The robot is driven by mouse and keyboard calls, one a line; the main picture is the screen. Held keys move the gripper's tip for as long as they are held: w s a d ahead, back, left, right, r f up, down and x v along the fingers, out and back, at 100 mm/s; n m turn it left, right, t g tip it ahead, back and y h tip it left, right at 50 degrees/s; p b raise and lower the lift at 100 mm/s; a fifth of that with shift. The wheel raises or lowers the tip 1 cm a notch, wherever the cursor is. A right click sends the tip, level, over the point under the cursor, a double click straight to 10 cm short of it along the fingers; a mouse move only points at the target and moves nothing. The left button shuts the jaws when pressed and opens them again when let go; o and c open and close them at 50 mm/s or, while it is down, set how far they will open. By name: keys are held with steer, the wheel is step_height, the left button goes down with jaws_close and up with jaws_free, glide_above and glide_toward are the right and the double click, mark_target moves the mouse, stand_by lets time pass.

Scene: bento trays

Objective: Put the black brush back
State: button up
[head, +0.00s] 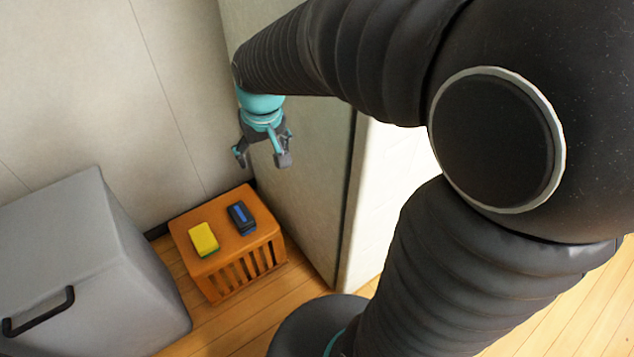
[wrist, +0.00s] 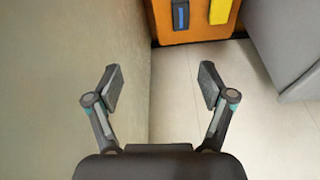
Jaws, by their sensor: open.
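The black brush (head: 241,217), a dark block with a blue stripe on top, lies on the right part of the orange slatted crate (head: 262,236). It also shows at the top edge of the wrist view (wrist: 181,15), partly cut off. My gripper (head: 262,157) is open and empty, in the air above and beyond the crate, apart from the brush. In the wrist view my gripper (wrist: 161,86) has its fingers spread wide, with only wall and floor behind the gap.
A yellow sponge with a green underside (head: 204,239) lies left of the brush on the crate. A grey cabinet (head: 75,250) with a black handle stands at the left. A tall pale panel (head: 300,150) rises close to the crate's right.

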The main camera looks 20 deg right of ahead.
steer(key=s+d+r+t, duration=0.1)
steer(key=s+d+r, duration=0.1)
steer(key=s, duration=0.6)
steer(key=s+d+r+m+t, duration=0.1)
steer(key=s+r, duration=0.3)
steer(key=s, duration=0.5)
steer(key=shift+s+d+t, duration=0.15)
steer(key=shift+d+t, duration=0.15)
steer(key=shift+d, duration=0.3)
